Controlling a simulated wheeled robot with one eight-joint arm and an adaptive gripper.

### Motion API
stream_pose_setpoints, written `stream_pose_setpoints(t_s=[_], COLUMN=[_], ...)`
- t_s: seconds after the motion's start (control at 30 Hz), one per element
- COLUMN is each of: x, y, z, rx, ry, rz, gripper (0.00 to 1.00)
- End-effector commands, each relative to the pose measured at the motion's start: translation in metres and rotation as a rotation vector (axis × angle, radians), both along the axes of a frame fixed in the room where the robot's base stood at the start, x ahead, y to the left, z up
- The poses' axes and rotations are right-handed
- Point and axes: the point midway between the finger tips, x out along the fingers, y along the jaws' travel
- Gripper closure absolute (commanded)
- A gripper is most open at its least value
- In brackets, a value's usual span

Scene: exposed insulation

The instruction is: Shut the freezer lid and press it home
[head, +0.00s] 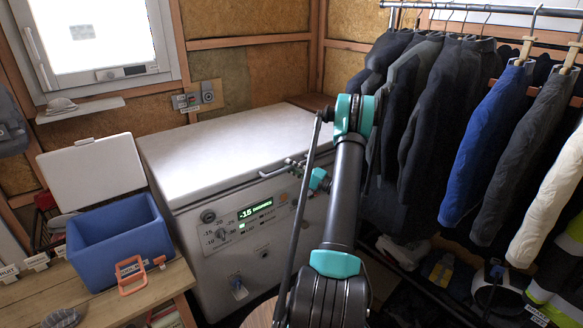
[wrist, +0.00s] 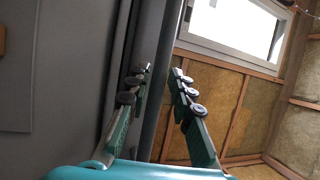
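The white chest freezer (head: 235,240) stands in the middle of the head view, with a green-lit display on its front. Its pale lid (head: 225,150) lies down or almost down over the body. A dark line runs under the lid's front edge, and I cannot tell whether a gap is left there. My gripper (head: 277,169) is at the lid's front edge, right of the middle. In the wrist view my gripper (wrist: 159,72) has its two fingers apart, with a grey edge behind and between them. I cannot tell whether the fingers touch it.
A blue cooler box (head: 118,240) with its white lid open stands on a wooden bench (head: 150,290) at the left. Jackets (head: 440,110) hang from a rail on the right, near my arm. A small shelf (head: 80,110) sits under the window (head: 95,40).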

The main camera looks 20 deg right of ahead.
Motion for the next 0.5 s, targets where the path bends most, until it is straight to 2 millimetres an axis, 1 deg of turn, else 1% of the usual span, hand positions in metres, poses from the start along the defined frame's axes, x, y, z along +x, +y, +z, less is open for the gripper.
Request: stream_pose_setpoints(t_s=[0.17, 0.27, 0.37, 0.5], x=[0.0, 0.0, 0.0, 0.0], y=[0.0, 0.0, 0.001, 0.0], z=[0.001, 0.007, 0.018, 0.041], rx=[0.0, 0.0, 0.0, 0.0], ry=[0.0, 0.0, 0.0, 0.0], rz=[0.001, 0.001, 0.001, 0.001], gripper=[0.78, 0.78, 0.78, 0.78])
